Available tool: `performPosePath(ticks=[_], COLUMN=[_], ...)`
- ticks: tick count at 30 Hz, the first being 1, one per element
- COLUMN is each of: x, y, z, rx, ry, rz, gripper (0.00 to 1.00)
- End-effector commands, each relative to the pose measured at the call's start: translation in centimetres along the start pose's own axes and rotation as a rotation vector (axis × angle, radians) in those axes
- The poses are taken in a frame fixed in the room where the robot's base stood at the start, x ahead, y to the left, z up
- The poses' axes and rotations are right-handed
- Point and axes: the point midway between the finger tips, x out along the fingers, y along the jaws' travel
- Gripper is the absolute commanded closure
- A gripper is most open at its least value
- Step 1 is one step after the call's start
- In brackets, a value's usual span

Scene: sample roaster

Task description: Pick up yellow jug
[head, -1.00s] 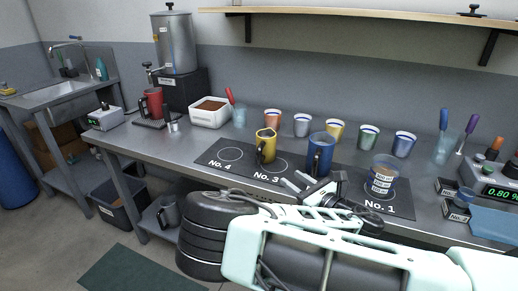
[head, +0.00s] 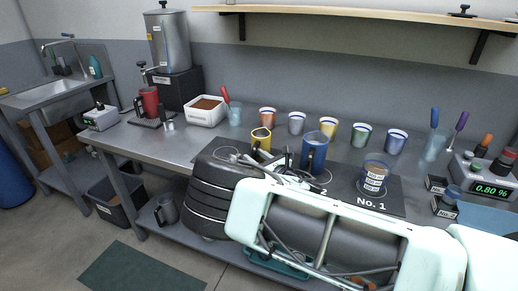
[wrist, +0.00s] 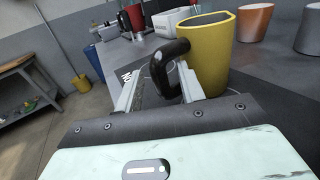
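The yellow jug (head: 261,134) stands upright on the dark mat on the bench, its lower part hidden behind my gripper in the head view. In the wrist view the yellow jug (wrist: 208,52) is close ahead, right of centre, with its black handle (wrist: 158,68) toward me. My gripper (wrist: 157,80) is open, with the handle showing between its two fingers. I cannot tell whether a finger touches it. My gripper (head: 252,160) is small and partly hidden in the head view.
A blue jug (head: 314,150) stands just right of the yellow jug. A clear labelled cup (head: 374,178) stands farther right on the mat (head: 390,195). Several coloured cups line the back, including an orange one (head: 267,116). A white tub (head: 206,111) stands behind, to the left.

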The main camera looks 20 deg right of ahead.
Motion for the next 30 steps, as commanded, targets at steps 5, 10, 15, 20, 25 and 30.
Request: performPosePath(ticks=[5,10,15,20,25,30], x=[1.29,1.3,1.29,1.31,1.31,1.32], y=[0.01,0.0,0.0,-0.01,-0.01,0.0], z=[0.01,-0.04,-0.02,0.11,0.13,0.36], rx=[-0.001,-0.001,-0.001,-0.002,-0.002,-0.002], ry=[0.0,0.001,0.0,-0.003,-0.003,-0.003], rz=[0.0,-0.001,0.0,0.0,0.0,0.0], gripper=[0.61,0.61,1.0,1.0,1.0,1.0])
